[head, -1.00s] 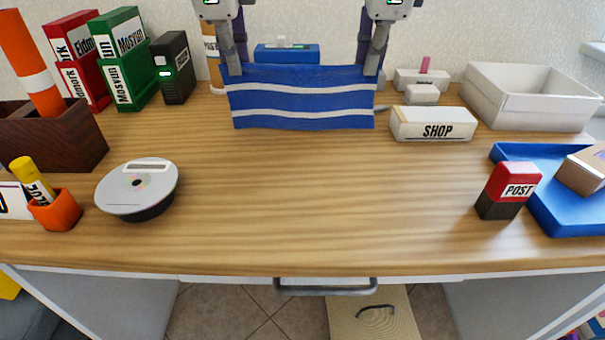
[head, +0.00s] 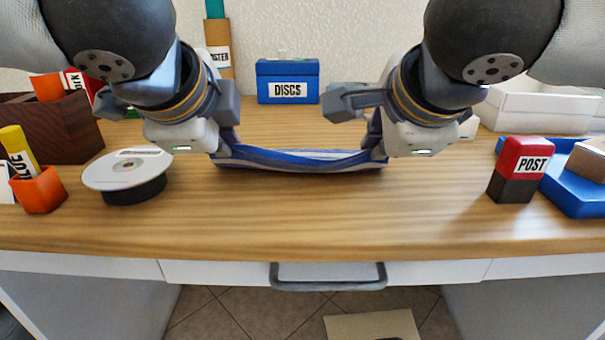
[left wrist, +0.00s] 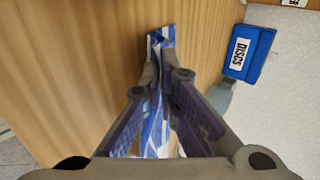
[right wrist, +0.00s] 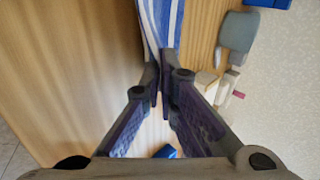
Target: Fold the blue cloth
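The blue cloth (head: 300,160) with white stripes hangs in a shallow sag between my two grippers, low over the middle of the table. My left gripper (head: 222,156) is shut on its left end, and my right gripper (head: 378,156) is shut on its right end. In the left wrist view the cloth (left wrist: 160,45) passes between the closed fingertips (left wrist: 160,72). In the right wrist view the cloth (right wrist: 160,25) runs up from the closed fingertips (right wrist: 160,75). Whether its lower edge rests on the table cannot be told.
The blue DISCS box (head: 288,82) stands behind the cloth. A disc spindle (head: 130,178) and an orange cup (head: 40,190) are at left. The POST stamp (head: 518,170) and a blue tray (head: 575,190) are at right. The front middle of the table is clear.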

